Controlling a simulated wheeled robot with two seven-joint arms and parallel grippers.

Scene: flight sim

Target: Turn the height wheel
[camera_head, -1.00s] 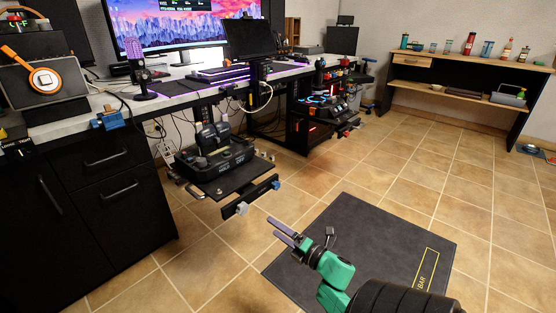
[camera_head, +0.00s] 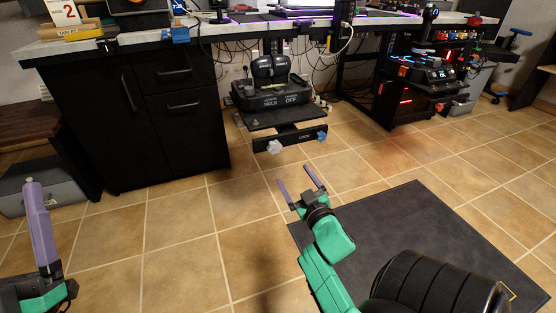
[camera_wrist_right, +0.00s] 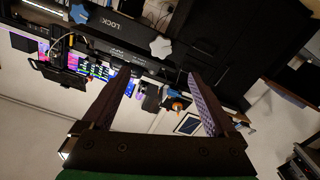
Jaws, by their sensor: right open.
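A black mount under the desk carries a bar with a white star-shaped knob (camera_head: 274,147) on its left and a blue knob (camera_head: 322,136) on its right. I cannot tell from the labels which is the height wheel. In the right wrist view the white knob (camera_wrist_right: 160,48) lies beyond the fingertips, and the blue knob (camera_wrist_right: 78,13) is at the upper left by the word LOCK. My right gripper (camera_head: 295,176) is open and empty, below and apart from the knobs. My left gripper (camera_head: 38,205) is at the lower left, far from them; its finger gap is hidden.
The mount holds a black throttle unit (camera_head: 270,93) below the desk edge. A black cabinet (camera_head: 140,125) stands left of it, and a lit control stand (camera_head: 425,80) to the right. A dark mat (camera_head: 420,230) lies on the tiles. The floor before the mount is free.

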